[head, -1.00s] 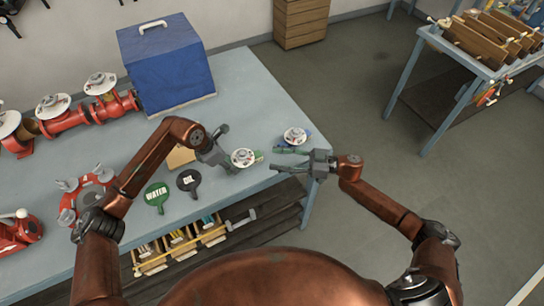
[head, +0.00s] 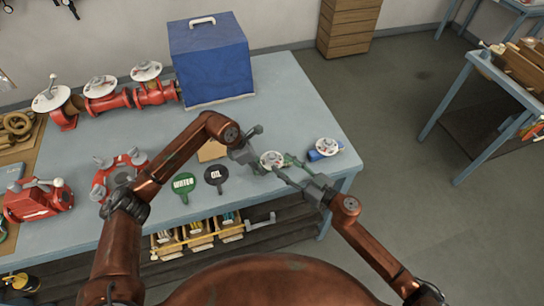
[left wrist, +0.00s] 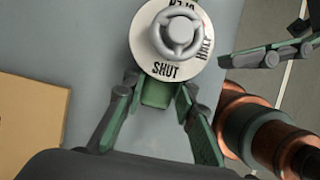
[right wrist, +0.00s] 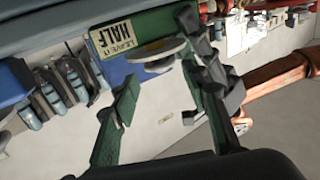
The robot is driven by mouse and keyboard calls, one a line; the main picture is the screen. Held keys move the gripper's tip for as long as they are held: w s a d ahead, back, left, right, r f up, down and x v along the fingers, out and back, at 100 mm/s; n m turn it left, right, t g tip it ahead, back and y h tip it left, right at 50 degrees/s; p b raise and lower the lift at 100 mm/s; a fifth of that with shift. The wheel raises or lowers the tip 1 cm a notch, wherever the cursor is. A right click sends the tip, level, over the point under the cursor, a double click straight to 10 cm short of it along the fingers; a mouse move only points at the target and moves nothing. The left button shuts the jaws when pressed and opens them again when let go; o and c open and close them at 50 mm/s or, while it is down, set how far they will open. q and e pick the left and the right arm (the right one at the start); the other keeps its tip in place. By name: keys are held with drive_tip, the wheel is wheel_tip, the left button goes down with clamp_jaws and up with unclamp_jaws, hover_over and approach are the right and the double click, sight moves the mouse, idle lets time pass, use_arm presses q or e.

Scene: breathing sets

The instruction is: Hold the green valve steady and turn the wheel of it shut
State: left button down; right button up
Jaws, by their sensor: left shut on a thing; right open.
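The green valve (head: 264,168) stands near the table's front edge, with a white dial and round handwheel (head: 273,158) on top. In the left wrist view the dial (left wrist: 165,68) reads SHUT nearest the camera and HALF to the right. My left gripper (head: 255,152) is shut on the green body (left wrist: 157,92) from the left. My right gripper (head: 284,169) is open just right of the wheel. In the right wrist view the wheel's dial (right wrist: 160,54) is seen edge-on beyond the open fingers, upside down. A tag (right wrist: 112,40) by the green body reads LEAVE IT HALF. The wheel's setting is unclear.
A blue valve (head: 323,149) with its own white wheel stands close to the right. WATER (head: 184,184) and OIL (head: 215,174) paddles lie to the left. A blue box (head: 211,65) and red valves (head: 107,103) stand behind. Bare table (head: 310,100) lies behind the green valve.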

sight(274, 161)
drive_tip(key=x, duration=0.6)
drive_tip(key=c, duration=0.9)
drive_tip(key=shift+m+t+h, duration=0.4)
drive_tip(key=shift+m+t, duration=0.1)
drive_tip(key=m+t+h, duration=0.2)
drive_tip(key=m+h, duration=0.1)
drive_tip(key=shift+a+t+h, duration=0.15)
drive_tip(key=shift+t+h, duration=0.25)
drive_tip(key=shift+m+t+h, duration=0.7)
drive_tip(key=shift+m+h, duration=0.2)
drive_tip(key=shift+h, duration=0.8)
